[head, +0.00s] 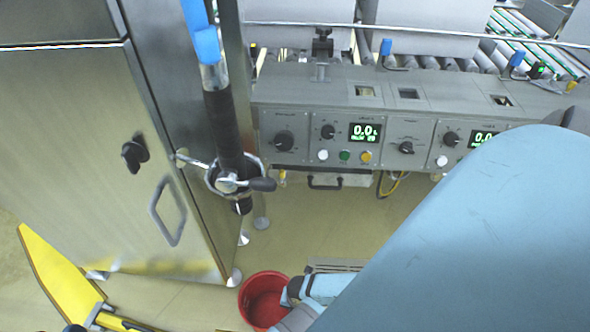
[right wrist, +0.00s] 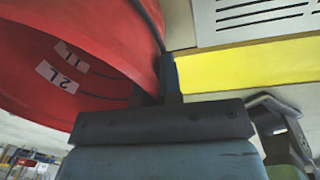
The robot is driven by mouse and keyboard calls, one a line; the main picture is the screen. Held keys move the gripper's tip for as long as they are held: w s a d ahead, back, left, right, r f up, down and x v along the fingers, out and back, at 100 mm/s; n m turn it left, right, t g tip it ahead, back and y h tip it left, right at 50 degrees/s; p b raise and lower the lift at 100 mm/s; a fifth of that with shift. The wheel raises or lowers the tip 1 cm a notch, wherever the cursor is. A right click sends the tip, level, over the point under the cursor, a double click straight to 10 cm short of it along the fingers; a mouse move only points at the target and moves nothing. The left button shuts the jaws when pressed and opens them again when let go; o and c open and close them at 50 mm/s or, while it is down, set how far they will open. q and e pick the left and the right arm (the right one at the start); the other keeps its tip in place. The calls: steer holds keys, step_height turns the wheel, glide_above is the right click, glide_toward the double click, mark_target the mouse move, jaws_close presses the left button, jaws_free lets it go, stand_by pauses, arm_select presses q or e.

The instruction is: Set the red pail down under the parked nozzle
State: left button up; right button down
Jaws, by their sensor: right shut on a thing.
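The red pail (head: 258,299) is at the bottom centre of the head view, open side up. My right gripper (head: 288,294) is shut on the pail's right rim. In the right wrist view the pail (right wrist: 105,35) fills the upper left, with 1L and 2L marks inside, and the gripper's fingers (right wrist: 165,85) pinch its rim. The nozzle (head: 243,206) points down through a ring holder (head: 213,178) beside the steel cabinet, on a black hose with a blue part. The pail is below and slightly right of it in the picture. I cannot tell whether the pail touches the floor.
The steel cabinet (head: 80,130) stands at left, with a yellow panel (head: 60,272) below it. A control console (head: 345,135) spans the back. A slotted grate (head: 335,265) is just behind my right gripper. Floor (head: 300,225) is clear between console and pail. My right arm hides the lower right.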

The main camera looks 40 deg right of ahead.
arm_select(q)
steer(key=shift+r, duration=0.1)
arm_select(e)
steer(key=shift+r, duration=0.1)
steer(key=c, duration=1.7)
jaws_free()
steer(key=shift+f, duration=0.2)
steer(key=o, duration=0.4)
steer(key=shift+r, duration=0.2)
steer(key=r+p, duration=0.1)
steer(key=r, duration=0.1)
steer(key=r+p, duration=0.2)
steer(key=shift+s+d+r, duration=0.15)
steer(key=shift+d, duration=0.05)
arm_select(q)
step_height(320, 180, up, 7)
steer(key=s+n+t+p, duration=0.1)
steer(key=t+p, duration=0.1)
steer(key=p, duration=0.1)
steer(key=shift+f+n+p, duration=0.2)
steer(key=shift+n+p, duration=0.1)
steer(key=shift+n, duration=0.1)
arm_select(e)
step_height(320, 180, up, 8)
steer(key=shift+s+d+f, duration=0.15)
steer(key=shift+s+f, duration=0.05)
steer(key=shift+s, duration=0.1)
